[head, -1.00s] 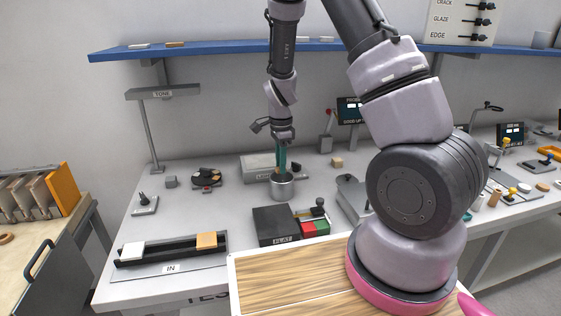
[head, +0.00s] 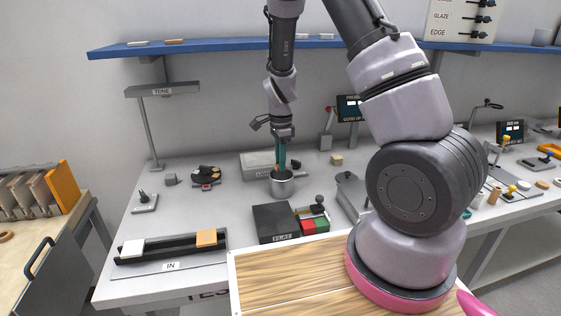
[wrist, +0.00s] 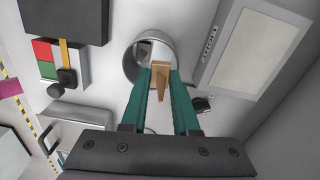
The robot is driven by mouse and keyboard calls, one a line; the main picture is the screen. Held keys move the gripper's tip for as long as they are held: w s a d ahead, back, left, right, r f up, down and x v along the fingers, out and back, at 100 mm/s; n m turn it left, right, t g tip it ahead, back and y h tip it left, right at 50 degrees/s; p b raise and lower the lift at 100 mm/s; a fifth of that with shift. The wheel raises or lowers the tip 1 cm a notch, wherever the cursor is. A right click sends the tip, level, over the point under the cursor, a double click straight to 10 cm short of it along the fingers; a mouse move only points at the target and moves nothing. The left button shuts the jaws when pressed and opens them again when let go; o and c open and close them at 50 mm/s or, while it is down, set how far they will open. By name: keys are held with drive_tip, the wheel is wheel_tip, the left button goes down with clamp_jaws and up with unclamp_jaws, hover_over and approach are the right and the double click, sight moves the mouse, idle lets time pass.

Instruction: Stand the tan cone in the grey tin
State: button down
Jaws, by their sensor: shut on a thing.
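The grey tin (head: 283,188) stands upright on the bench with its mouth up; its round rim also shows in the wrist view (wrist: 130,64). My gripper (head: 280,172) points down with its teal fingertips at the tin's mouth. In the wrist view my gripper (wrist: 161,72) is shut on the tan cone (wrist: 161,78), which sits between the fingertips and overlaps the tin's opening. I cannot tell whether the cone touches the tin's floor or wall.
A black box marked FLAT (head: 275,223) stands in front of the tin, with red and green blocks (head: 314,225) beside it. A pale grey case (head: 257,164) lies just behind the tin. The bench left of the tin is mostly clear.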

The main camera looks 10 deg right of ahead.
drive_tip(key=shift+f, duration=0.65)
drive_tip(key=c, duration=0.6)
unclamp_jaws()
drive_tip(key=shift+r, duration=0.15)
drive_tip(key=shift+r, duration=1.15)
drive_tip(key=shift+r, duration=0.2)
drive_tip(key=shift+r, duration=3.45)
